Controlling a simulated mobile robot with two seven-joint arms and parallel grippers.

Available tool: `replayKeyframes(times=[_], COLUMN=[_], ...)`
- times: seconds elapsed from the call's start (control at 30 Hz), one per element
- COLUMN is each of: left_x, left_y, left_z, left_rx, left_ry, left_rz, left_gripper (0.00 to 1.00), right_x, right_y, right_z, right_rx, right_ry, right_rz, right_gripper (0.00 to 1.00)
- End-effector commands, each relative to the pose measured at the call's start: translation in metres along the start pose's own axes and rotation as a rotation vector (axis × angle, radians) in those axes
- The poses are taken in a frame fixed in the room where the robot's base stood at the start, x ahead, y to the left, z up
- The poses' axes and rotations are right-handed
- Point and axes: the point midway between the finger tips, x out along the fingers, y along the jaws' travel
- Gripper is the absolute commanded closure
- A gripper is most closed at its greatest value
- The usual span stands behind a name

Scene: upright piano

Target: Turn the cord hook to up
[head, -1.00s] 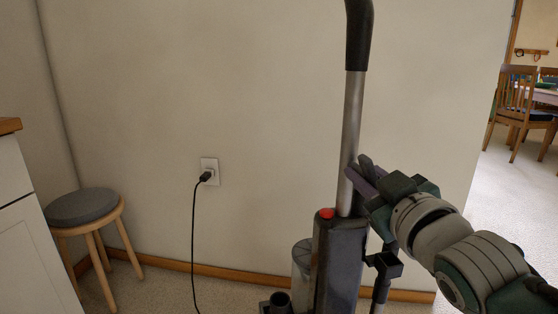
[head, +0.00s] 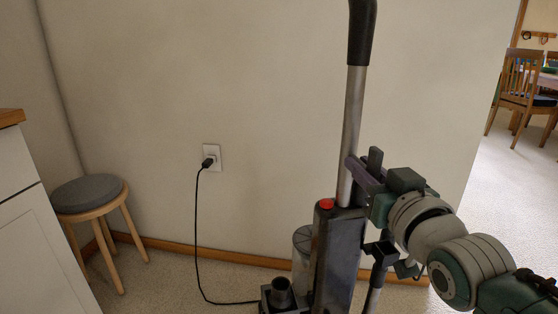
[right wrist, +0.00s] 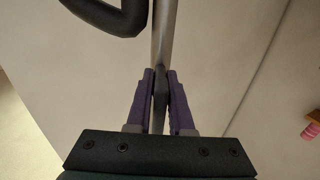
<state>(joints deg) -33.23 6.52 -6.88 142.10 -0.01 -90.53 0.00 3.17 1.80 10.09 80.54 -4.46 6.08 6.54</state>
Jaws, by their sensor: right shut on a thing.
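An upright vacuum cleaner (head: 335,250) stands near the wall, with a silver pole (head: 353,105) rising to a black handle. My right gripper (head: 361,168) is at the lower pole, just above the red button (head: 326,204). In the right wrist view, the purple fingers of the right gripper (right wrist: 161,98) are shut on a small dark piece, apparently the cord hook (right wrist: 161,84), in front of the silver pole. In the head view the hook is hidden or cannot be told apart from the fingers, so its direction is unclear. My left gripper is not in view.
A black cord (head: 197,235) runs from the wall outlet (head: 212,157) to the floor. A round stool (head: 88,192) and a white cabinet (head: 40,250) are at the left. A chair (head: 522,90) stands in the far room at the right.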

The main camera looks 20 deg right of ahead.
Motion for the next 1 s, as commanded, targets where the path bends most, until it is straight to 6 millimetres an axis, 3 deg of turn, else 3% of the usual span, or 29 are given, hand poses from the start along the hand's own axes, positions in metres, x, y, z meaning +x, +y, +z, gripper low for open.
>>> replayKeyframes(times=[0.27,0.3,0.53,0.83,1.0], left_x=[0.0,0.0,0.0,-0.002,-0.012], left_y=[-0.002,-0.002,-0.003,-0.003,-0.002], left_z=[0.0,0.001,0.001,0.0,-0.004], left_rx=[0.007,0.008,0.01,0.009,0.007], left_ry=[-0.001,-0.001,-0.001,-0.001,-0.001], left_rz=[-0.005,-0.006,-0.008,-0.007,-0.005], left_gripper=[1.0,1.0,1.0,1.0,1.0], right_x=[0.0,0.0,0.0,-0.003,-0.027], right_y=[0.0,0.0,0.0,0.0,0.0], right_z=[0.001,0.001,0.001,0.0,-0.002], right_rx=[0.001,0.001,0.0,0.0,0.001], right_ry=[-0.002,-0.002,-0.001,-0.002,-0.005], right_rz=[0.0,0.0,0.0,0.0,0.001], right_gripper=[1.0,0.76,0.51,0.51,0.51])
